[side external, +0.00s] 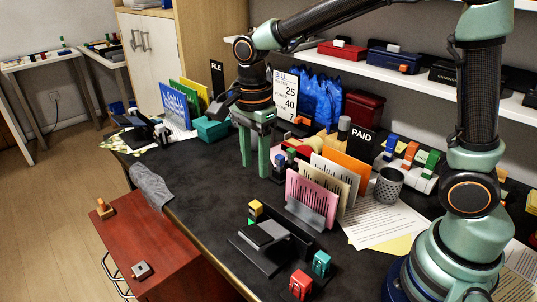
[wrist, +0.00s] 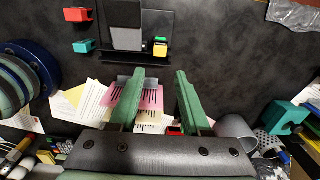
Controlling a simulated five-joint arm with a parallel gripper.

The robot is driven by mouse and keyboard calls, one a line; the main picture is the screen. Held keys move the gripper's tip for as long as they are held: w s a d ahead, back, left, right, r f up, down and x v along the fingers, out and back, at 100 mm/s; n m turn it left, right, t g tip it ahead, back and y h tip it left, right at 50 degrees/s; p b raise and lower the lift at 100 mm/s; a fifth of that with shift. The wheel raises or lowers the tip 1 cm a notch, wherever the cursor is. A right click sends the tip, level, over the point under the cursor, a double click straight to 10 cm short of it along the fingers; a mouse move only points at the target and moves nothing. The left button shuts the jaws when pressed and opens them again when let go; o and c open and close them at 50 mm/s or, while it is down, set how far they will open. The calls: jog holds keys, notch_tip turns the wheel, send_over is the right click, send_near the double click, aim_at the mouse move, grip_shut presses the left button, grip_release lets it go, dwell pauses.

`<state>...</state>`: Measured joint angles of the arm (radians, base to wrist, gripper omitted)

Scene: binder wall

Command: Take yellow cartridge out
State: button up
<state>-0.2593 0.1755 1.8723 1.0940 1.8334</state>
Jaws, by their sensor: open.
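A small yellow cartridge (side external: 256,208) sits at the back left corner of a black device (side external: 268,255) with a grey pad, with a bit of green just below it. In the wrist view the yellow cartridge (wrist: 160,47) is at the right edge of the black device (wrist: 110,52), beyond my fingertips. My gripper (side external: 254,170) points down with its two green fingers spread and nothing between them. It is above and behind the cartridge, apart from it. In the wrist view my gripper (wrist: 160,73) also shows open. How the cartridge is seated is too small to tell.
A rack of pink, cream and orange binders (side external: 312,198) stands right of my gripper. A red block (side external: 300,284) and a teal block (side external: 321,263) stand right of the device. A grey cloth (side external: 150,184) lies at the table's left edge. The dark tabletop left of the device is clear.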

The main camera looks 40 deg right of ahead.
aim_at(256, 204)
notch_tip(256, 204, down, 11)
jog(key=shift+a+f, duration=0.1)
jog(key=shift+a, duration=0.05)
dwell(0.4)
grip_shut()
